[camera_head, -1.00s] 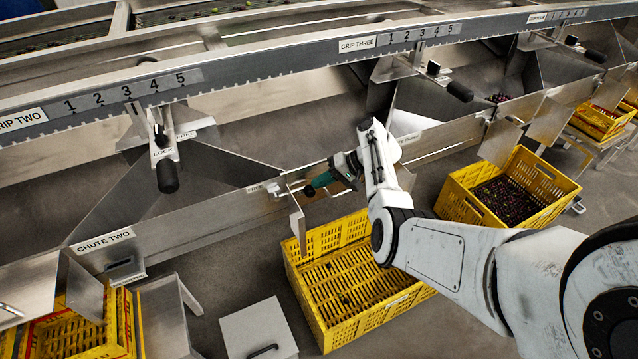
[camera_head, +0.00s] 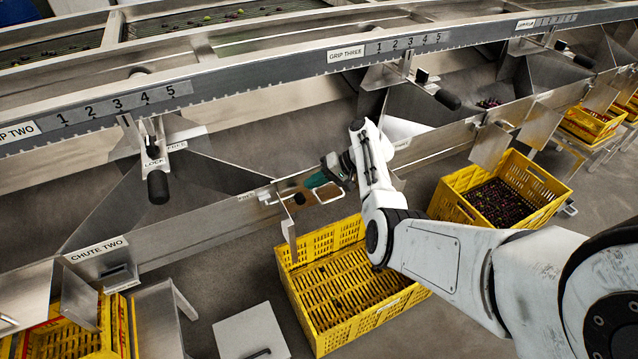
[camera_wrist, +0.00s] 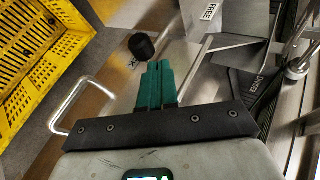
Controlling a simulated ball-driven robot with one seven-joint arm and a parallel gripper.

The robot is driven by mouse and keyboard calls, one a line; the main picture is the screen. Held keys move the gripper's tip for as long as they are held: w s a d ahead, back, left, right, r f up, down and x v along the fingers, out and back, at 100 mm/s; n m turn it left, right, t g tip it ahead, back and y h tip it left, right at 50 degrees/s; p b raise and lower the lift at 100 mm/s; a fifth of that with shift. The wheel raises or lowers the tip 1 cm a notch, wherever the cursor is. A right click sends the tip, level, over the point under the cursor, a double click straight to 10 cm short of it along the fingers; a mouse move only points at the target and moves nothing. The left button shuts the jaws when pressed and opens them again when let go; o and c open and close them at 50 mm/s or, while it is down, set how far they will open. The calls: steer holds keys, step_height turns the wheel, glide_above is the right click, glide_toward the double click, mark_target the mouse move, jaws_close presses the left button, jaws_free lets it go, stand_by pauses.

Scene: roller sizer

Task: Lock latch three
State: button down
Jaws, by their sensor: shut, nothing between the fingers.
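My gripper (camera_head: 317,180) has green fingers pressed together, empty. It is beside the gate at the end of the chute wall, above an empty-looking yellow crate (camera_head: 308,322). In the wrist view my gripper (camera_wrist: 158,70) points at a black round knob (camera_wrist: 141,46) just beyond its tips, seemingly apart from it. The knob is small and dark in the head view (camera_head: 299,198). A FREE label (camera_wrist: 209,12) shows in the wrist view; lettering near the knob is too small to read. I cannot tell whether this knob belongs to latch three. The GRIP THREE label (camera_head: 346,55) is on the rail.
A lever with a black knob (camera_head: 447,99) hangs below GRIP THREE. Another lever (camera_head: 157,187), by LOCK and FREE labels, hangs below GRIP TWO. A crate of dark fruit (camera_head: 451,205) stands right. A metal handle (camera_wrist: 62,118) projects left of my fingers.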

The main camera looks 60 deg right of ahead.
steer(key=d+f+v, duration=0.1)
steer(key=v, duration=0.9)
steer(key=shift+s, duration=0.35)
steer(key=shift+d, duration=0.1)
steer(key=s+a+f+n+g+h+p, duration=0.1)
steer(key=s+a+f+n+g, duration=0.25)
steer(key=a, duration=0.75)
steer(key=s+a+f+n+g+h+p, duration=0.1)
steer(key=s+a+f+n+g+p, duration=0.2)
steer(key=a, duration=0.9)
steer(key=s+a+r+n+g+h, duration=0.1)
steer(key=s+a+r+n+h, duration=0.2)
steer(key=s+a+r, duration=0.4)
steer(key=s+a, duration=0.5)
steer(key=shift+s+a+n+g+h+p, duration=0.15)
steer(key=shift+a+n+g+h+p, duration=0.15)
steer(key=shift+a+n+g+h, duration=0.1)
steer(key=shift+d, duration=0.1)
